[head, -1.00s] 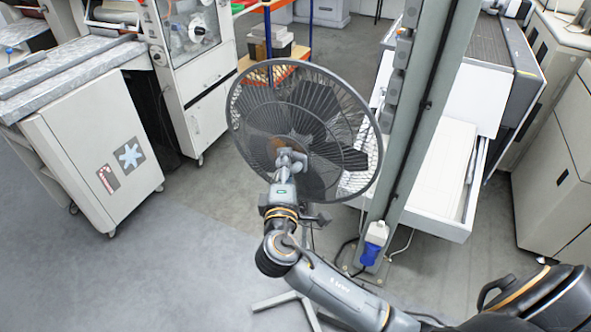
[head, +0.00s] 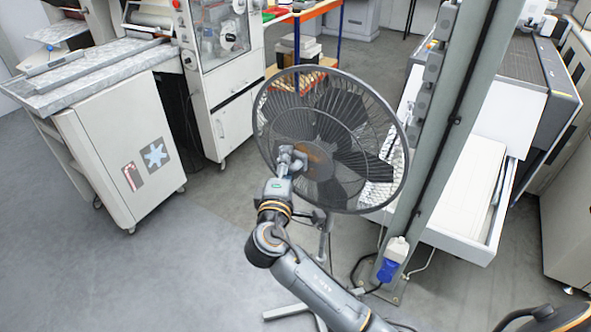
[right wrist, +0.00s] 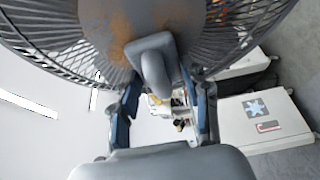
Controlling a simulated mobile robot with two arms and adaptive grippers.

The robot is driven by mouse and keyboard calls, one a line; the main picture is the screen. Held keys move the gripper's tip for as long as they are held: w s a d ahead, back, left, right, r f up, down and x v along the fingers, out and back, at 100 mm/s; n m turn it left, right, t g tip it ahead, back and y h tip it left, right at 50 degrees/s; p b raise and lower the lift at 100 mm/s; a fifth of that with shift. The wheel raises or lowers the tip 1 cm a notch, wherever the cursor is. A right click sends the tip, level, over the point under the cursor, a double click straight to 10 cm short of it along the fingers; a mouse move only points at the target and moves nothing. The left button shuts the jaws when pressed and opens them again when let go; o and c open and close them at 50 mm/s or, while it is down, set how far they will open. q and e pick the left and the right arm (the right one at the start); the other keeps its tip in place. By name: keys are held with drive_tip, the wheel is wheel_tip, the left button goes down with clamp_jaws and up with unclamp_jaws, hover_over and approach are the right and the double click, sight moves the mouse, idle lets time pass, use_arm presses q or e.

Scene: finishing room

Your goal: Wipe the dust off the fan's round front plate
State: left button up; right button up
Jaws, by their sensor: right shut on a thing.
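The fan (head: 385,125) stands on a pole with its round wire grille facing me, tilted. Its round front plate (head: 322,165) is dark grey with orange-brown dust. In the right wrist view the plate (right wrist: 145,12) fills the top middle, with brown patches at its left and right. My right gripper (head: 290,158) is at the left part of the plate. In the right wrist view it (right wrist: 165,105) is shut on a grey wiping piece (right wrist: 153,68), which is up against the plate's lower part or just before it; contact is unclear. My left gripper is out of view.
A grey post (head: 450,120) with a blue plug (head: 388,270) stands close right of the fan. A white cabinet (head: 110,150) stands at left, an open white drawer (head: 470,235) at right. The floor (head: 190,260) at front left is clear.

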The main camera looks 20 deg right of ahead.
sight(303, 160)
drive_tip(key=shift+w+a, duration=0.3)
drive_tip(key=shift+w, duration=0.15)
drive_tip(key=shift+d+r+p, duration=0.1)
drive_tip(key=shift+r+p, duration=0.7)
drive_tip(key=shift+r, duration=0.2)
drive_tip(key=shift+s+d+f+p, duration=0.1)
drive_tip(key=shift+s+d+p, duration=0.3)
drive_tip(key=shift+s+d, duration=0.5)
drive_tip(key=shift+s+d+f+p, duration=0.1)
drive_tip(key=shift+s+d+p, duration=0.4)
drive_tip(key=shift+s, duration=0.55)
drive_tip(key=shift+s+d+p, duration=0.25)
drive_tip(key=shift+s+d, duration=0.65)
drive_tip(key=shift+s, duration=0.25)
drive_tip(key=shift+s+d+p, duration=0.2)
drive_tip(key=shift+s+d, duration=0.7)
drive_tip(key=shift+s, duration=0.25)
drive_tip(key=shift+a, duration=0.15)
drive_tip(key=shift+s+a+f, duration=0.1)
drive_tip(key=shift+s+a, duration=0.3)
drive_tip(key=shift+a, duration=0.1)
drive_tip(key=shift+s+a+b, duration=0.2)
drive_tip(key=shift+s+a, duration=0.5)
drive_tip(key=shift+a, duration=0.2)
drive_tip(key=shift+s+a+b, duration=0.15)
drive_tip(key=shift+s+a, duration=0.55)
drive_tip(key=shift+a, duration=0.2)
